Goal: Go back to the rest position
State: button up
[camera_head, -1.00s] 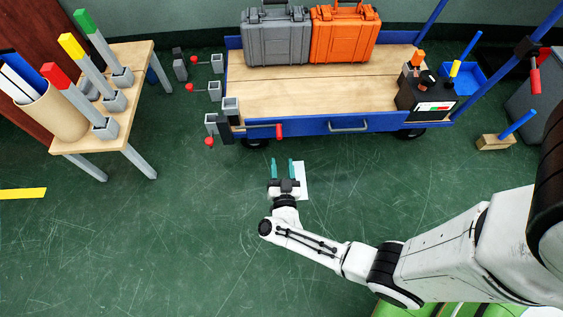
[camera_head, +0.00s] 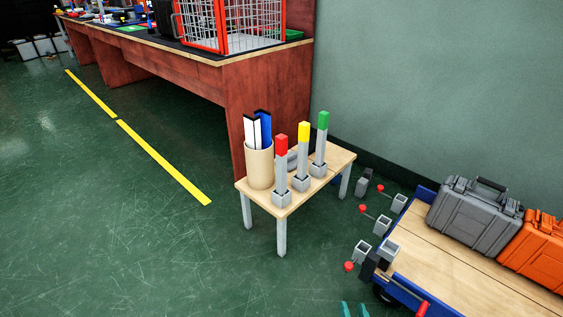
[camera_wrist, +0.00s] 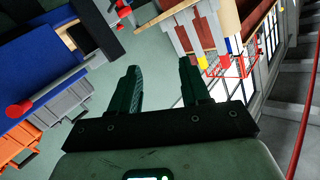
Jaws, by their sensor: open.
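My gripper (camera_wrist: 158,88) is open and empty in the wrist view, its two dark green fingers apart with only floor and furniture beyond them. In the head view only its teal fingertips (camera_head: 354,310) show at the bottom edge, over the green floor near the cart. The rest of my arm is out of the head view.
A small wooden table (camera_head: 339,157) holds red, yellow and green-topped posts and a tan bin (camera_head: 259,168). A blue cart (camera_head: 418,249) with grey (camera_head: 470,212) and orange (camera_head: 538,252) cases stands right. A long bench (camera_head: 215,75) stands behind. Floor at left is clear.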

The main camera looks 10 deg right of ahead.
jog(key=s+a+r+n+g+y, duration=0.2)
jog(key=s+a+n+g+y, duration=0.3)
jog(key=s+g, duration=0.1)
jog(key=s+d+r+g+h, duration=0.1)
jog(key=s+d+r+g, duration=0.15)
jog(key=s, duration=0.35)
jog(key=s+d+r+g+h, duration=0.1)
jog(key=s+d+r+g, duration=0.1)
jog(key=s+d+g, duration=0.3)
jog(key=s+d+r+g+h, duration=0.1)
jog(key=s+r+g+h, duration=0.1)
jog(key=s, duration=0.6)
notch_tip(320, 180, up, 33)
jog(key=p, duration=3.2)
jog(key=shift+w+a+m+p, duration=0.3)
jog(key=shift+p, duration=0.1)
